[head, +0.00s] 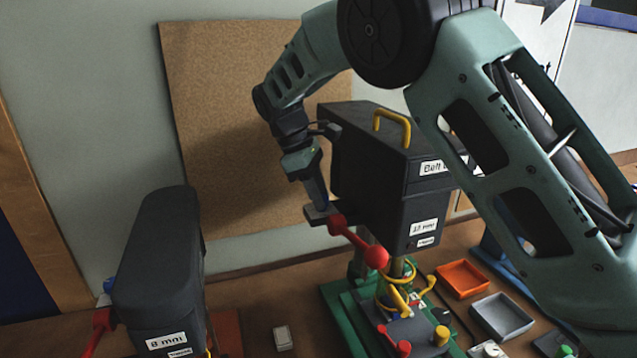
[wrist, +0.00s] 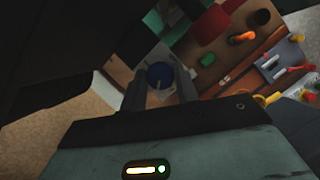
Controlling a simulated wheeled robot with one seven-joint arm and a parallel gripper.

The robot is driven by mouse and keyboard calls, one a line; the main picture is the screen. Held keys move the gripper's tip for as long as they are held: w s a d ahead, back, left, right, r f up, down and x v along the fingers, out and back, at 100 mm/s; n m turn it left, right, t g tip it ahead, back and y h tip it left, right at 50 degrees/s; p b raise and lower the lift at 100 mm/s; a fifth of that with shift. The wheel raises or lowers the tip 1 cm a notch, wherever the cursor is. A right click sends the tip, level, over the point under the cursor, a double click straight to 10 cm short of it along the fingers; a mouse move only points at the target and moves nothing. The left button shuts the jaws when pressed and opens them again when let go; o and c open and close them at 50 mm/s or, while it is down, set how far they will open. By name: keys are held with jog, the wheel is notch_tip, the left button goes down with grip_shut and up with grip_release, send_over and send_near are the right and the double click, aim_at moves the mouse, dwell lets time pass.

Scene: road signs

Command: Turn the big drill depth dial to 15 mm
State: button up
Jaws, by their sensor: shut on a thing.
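The big drill (head: 375,170) is a dark machine with a yellow top handle and a green base. Its blue depth dial (wrist: 159,75) shows between my fingertips in the wrist view, with a pale mark on its face. My gripper (head: 318,212) is at the left side of the big drill, beside its red lever (head: 358,242), and is shut on the dial. In the head view my gripper hides the dial. The dial's scale and setting are too small to read.
A smaller dark drill (head: 160,265) with its own blue dial (head: 110,285) and red lever stands at the front left. An orange tray (head: 462,279) and a grey tray (head: 502,316) lie to the right. A cork board (head: 225,130) is on the wall behind.

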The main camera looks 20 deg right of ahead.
jog(key=shift+w+r+m+y+p, duration=0.1)
jog(key=shift+m+y+p, duration=0.3)
jog(key=shift+m, duration=0.8)
jog(key=shift+g, duration=0.3)
jog(key=o, duration=0.9)
jog(key=shift+o, duration=0.2)
jog(key=p+v, duration=0.1)
jog(key=v, duration=1.6)
jog(key=shift+a+r+p, duration=0.15)
jog(key=shift+a+p, duration=0.05)
jog(key=shift+p, duration=0.1)
